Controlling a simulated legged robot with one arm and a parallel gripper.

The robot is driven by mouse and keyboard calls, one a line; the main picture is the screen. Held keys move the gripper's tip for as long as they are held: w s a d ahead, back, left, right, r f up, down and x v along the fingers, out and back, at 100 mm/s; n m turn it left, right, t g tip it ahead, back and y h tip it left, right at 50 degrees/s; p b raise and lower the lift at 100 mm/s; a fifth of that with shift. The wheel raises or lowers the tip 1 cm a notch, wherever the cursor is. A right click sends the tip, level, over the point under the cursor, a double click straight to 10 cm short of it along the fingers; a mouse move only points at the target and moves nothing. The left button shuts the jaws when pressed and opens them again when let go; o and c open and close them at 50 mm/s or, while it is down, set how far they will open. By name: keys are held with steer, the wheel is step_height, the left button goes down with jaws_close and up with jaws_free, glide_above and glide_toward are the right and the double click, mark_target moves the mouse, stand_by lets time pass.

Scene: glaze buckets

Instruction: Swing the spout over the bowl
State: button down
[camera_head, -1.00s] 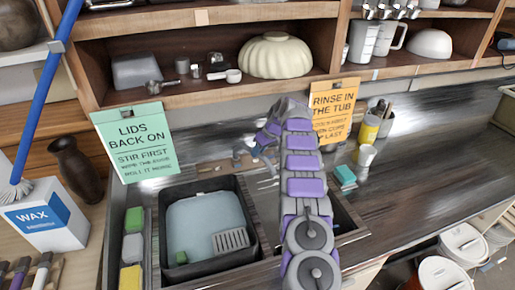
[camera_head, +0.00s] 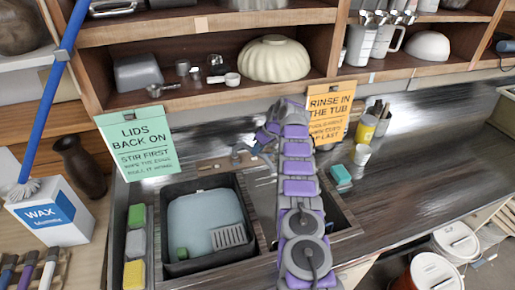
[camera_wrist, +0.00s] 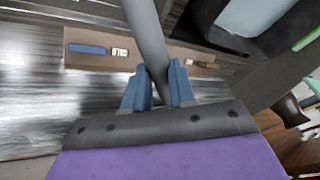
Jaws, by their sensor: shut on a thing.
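The grey spout (camera_head: 238,154) stands at the back of the sink, behind the black tub's right corner. In the wrist view the spout (camera_wrist: 146,30) is a thick grey tube running between the blue fingers. My gripper (camera_wrist: 159,72) is shut on it; in the head view my gripper (camera_head: 259,144) is small and partly hidden by my arm. The left bowl of the sink holds a black tub (camera_head: 172,267) with pale blue water. A right bowl (camera_head: 338,212) shows beside my arm, which covers much of it.
Green, grey and yellow sponges (camera_head: 134,274) line the sink's left edge. A green sign (camera_head: 138,145) and an orange sign (camera_head: 330,110) hang behind. The counter farther right is clear.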

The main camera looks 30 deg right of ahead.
steer(key=shift+w+d+r, duration=0.1)
steer(key=shift+w+r, duration=0.05)
steer(key=shift+r, duration=0.05)
stand_by(0.3)
steer(key=c, duration=1)
jaws_free()
steer(key=shift+w+f, duration=0.1)
steer(key=shift+f, duration=0.05)
steer(key=shift+o, duration=0.4)
steer(key=shift+f+b, duration=0.1)
steer(key=shift+b, duration=0.25)
